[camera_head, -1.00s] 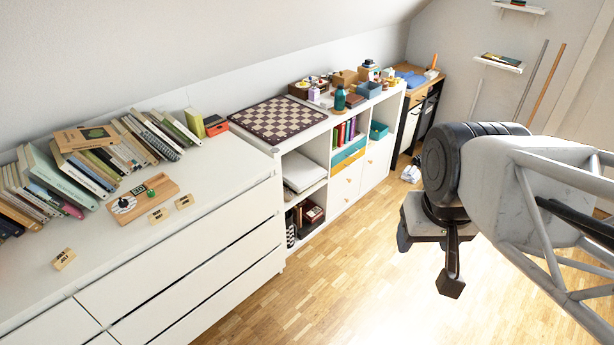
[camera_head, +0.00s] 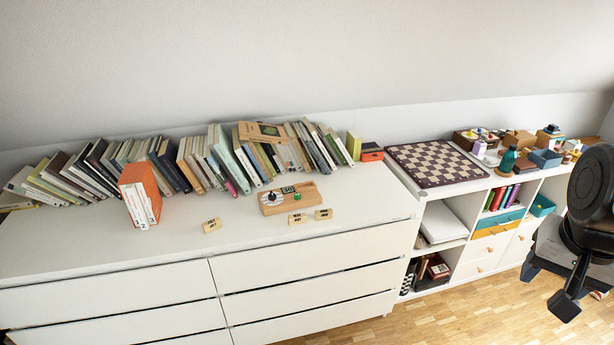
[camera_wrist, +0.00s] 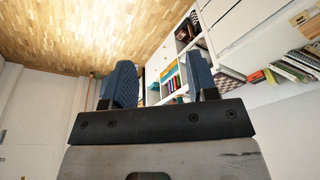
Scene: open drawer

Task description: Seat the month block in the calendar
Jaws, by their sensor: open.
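The wooden calendar (camera_head: 272,207) lies on top of the white dresser in the head view, in front of the row of books. It carries a round dial, a dark number block (camera_head: 288,190) and a green knob. Three small pale wooden blocks with dark print lie loose: one left of the calendar (camera_head: 211,225), two in front of it and to its right (camera_head: 297,219), (camera_head: 323,214). I cannot read which one is the month block. My gripper (camera_wrist: 160,85) is open and empty in the wrist view, high over the floor, far right of the calendar.
The white dresser (camera_head: 120,245) has free room along its front top. Books (camera_head: 215,160) lean along the wall, and an orange box file (camera_head: 140,193) stands left of the blocks. A lower shelf unit (camera_head: 440,210) to the right bears a chessboard (camera_head: 436,163) and small items.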

